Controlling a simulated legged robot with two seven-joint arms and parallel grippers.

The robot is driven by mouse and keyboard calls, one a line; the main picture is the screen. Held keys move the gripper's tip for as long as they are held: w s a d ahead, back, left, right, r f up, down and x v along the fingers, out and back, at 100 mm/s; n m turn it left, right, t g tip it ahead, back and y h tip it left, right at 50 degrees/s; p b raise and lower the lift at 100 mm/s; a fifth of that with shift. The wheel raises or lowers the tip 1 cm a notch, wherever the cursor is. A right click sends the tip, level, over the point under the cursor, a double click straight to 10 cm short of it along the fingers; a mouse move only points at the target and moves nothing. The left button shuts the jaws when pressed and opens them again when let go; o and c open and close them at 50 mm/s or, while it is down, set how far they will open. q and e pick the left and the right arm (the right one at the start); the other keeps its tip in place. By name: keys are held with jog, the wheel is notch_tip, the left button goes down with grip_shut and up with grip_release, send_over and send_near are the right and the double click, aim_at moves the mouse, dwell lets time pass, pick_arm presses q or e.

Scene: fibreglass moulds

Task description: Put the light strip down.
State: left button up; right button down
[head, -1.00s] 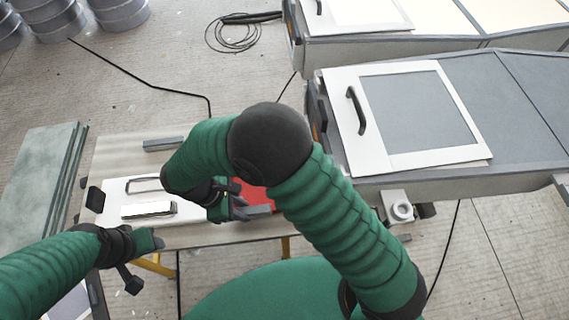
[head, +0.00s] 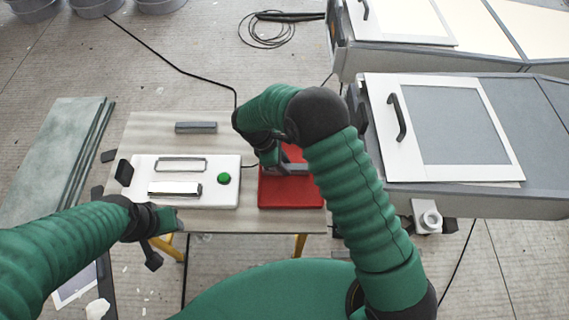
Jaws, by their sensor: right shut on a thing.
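My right gripper (head: 280,168) is shut on a short grey bar, which I take to be the light strip (head: 298,169). It holds the bar over the red mat (head: 290,195); I cannot tell whether the bar touches it. The white panel (head: 220,198) lies left of the mat, with an empty-looking framed slot (head: 181,164), a pale strip in a second slot (head: 174,189) and a green button (head: 224,178). My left gripper (head: 162,238) is at the table's front left edge, its fingers apart and nothing between them.
Another grey bar (head: 196,127) lies at the back of the wooden table (head: 140,130). Green-grey sheets (head: 55,160) lean at the left. A large mould with a white-framed panel (head: 455,170) stands at the right. A black cable (head: 175,68) crosses the floor.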

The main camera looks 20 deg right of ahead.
jog(key=shift+d, duration=0.2)
jog(key=c, duration=1.4)
grip_release()
jog(key=shift+s+d+f, duration=0.1)
jog(key=shift+d+f, duration=0.05)
jog(key=shift+d, duration=0.6)
jog(key=shift+o, duration=1.3)
jog(key=shift+d, duration=0.15)
jog(key=shift+a, duration=0.5)
jog(key=shift+a+r, duration=0.2)
jog(key=shift+r, duration=0.05)
pick_arm(q)
jog(key=shift+d+r+p, duration=0.5)
jog(key=shift+d+r, duration=0.05)
jog(key=shift+r, duration=0.15)
pick_arm(e)
jog(key=v, duration=1.1)
jog(key=shift+r, duration=0.4)
